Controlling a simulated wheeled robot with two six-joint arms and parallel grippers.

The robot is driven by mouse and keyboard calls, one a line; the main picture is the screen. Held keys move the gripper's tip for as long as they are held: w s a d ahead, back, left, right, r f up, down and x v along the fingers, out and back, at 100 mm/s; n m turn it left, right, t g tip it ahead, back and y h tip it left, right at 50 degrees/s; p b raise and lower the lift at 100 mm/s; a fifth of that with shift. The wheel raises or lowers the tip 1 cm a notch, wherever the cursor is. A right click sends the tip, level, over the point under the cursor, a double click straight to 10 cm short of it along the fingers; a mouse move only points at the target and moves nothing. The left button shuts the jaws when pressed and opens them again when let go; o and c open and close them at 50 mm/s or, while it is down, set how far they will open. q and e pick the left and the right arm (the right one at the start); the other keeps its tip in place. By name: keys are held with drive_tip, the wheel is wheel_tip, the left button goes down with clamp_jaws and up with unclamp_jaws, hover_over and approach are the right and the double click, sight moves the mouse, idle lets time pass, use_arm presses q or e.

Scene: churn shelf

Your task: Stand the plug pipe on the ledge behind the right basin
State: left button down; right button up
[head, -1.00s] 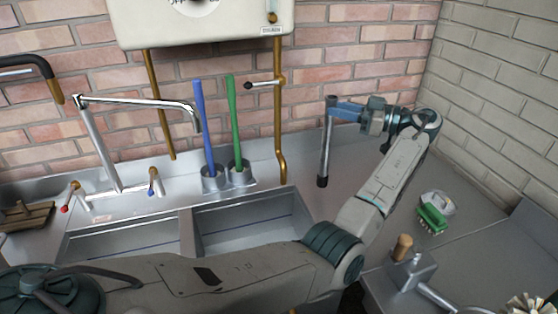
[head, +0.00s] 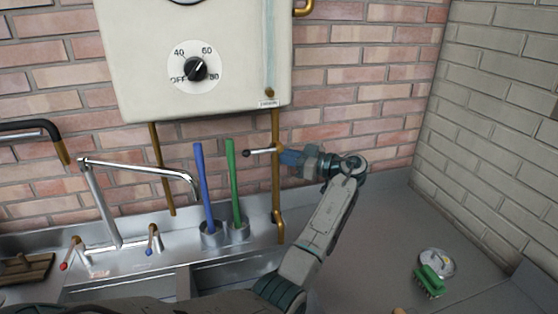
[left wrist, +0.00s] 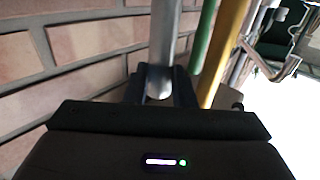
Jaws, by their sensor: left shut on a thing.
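My left gripper (head: 285,157) is beside the brass pipe on the back wall, above the ledge (head: 258,240) behind the right basin (head: 235,272). In the left wrist view a grey metal pipe (left wrist: 164,45), the plug pipe, stands between the fingers (left wrist: 162,90), and they are shut on it. My right gripper is not in view.
Blue (head: 203,185) and green (head: 233,180) sticks stand in metal cups. A green brush (head: 430,282) lies at the right. A heater (head: 140,70) hangs above.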

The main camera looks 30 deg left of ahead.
use_arm(q)
drive_tip(key=f+p, duration=0.1)
drive_tip(key=a+f+p, duration=0.1)
drive_tip(key=f, duration=0.1)
drive_tip(key=shift+s+a+f+p, duration=0.1)
drive_tip(key=shift+a+f+p, duration=0.15)
drive_tip(key=shift+p, duration=0.1)
drive_tip(key=c, duration=1.5)
unclamp_jaws()
drive_tip(key=shift+f, duration=0.1)
